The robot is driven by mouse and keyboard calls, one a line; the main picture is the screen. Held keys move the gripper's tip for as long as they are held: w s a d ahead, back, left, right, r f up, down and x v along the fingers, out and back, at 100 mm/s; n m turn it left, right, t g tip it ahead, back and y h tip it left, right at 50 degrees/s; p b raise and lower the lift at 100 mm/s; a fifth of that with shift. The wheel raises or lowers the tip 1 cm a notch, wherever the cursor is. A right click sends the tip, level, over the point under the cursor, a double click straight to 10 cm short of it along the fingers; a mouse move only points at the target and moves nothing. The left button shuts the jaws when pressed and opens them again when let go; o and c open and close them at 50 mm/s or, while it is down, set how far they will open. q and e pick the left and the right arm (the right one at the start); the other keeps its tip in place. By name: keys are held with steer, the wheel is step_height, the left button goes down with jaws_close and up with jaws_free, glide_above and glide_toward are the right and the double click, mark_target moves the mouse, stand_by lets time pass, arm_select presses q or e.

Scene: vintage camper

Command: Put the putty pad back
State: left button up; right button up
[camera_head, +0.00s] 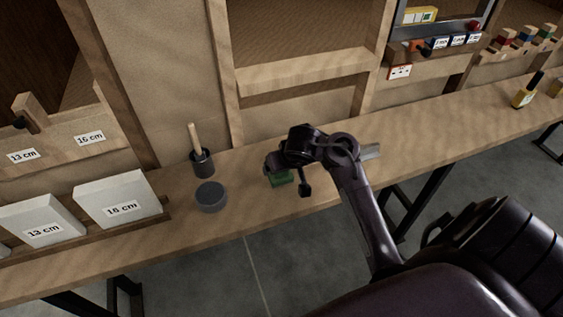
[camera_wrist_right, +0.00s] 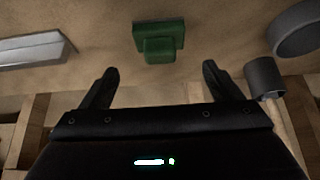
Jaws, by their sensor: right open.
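The putty pad looks to be the green block with a raised grip; in the right wrist view the green pad (camera_wrist_right: 158,40) lies on the bench top, ahead of and between my open fingers. My left gripper is not in view.
A grey round tub (camera_head: 211,197) and a dark cup (camera_head: 202,163) with a wooden handle stand left of the pad. A metal bar (camera_head: 371,152) lies to its right. White boxes (camera_head: 118,197) stand at the left. Bench (camera_head: 440,125) to the right is mostly clear.

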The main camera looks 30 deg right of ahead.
steer(key=p+v, duration=0.1)
steer(key=v, duration=0.3)
steer(key=shift+s+r+p, duration=0.1)
steer(key=shift+r+p, duration=0.05)
steer(key=shift+p, duration=0.2)
steer(key=s+a+n+g+y, duration=0.2)
steer(key=s+a+n, duration=0.3)
steer(key=s+a, duration=1)
steer(key=s+d+f+g, duration=0.1)
steer(key=s+f, duration=0.1)
steer(key=f, duration=1.4)
steer(key=s+d+f+g, duration=0.1)
steer(key=s+d+f, duration=0.1)
steer(key=f, duration=1.4)
steer(key=s+d+f, duration=0.3)
steer(key=s+f, duration=1.3)
steer(key=s, duration=0.3)
steer(key=shift+f+g+h, duration=0.3)
steer(key=shift+f+g, duration=0.1)
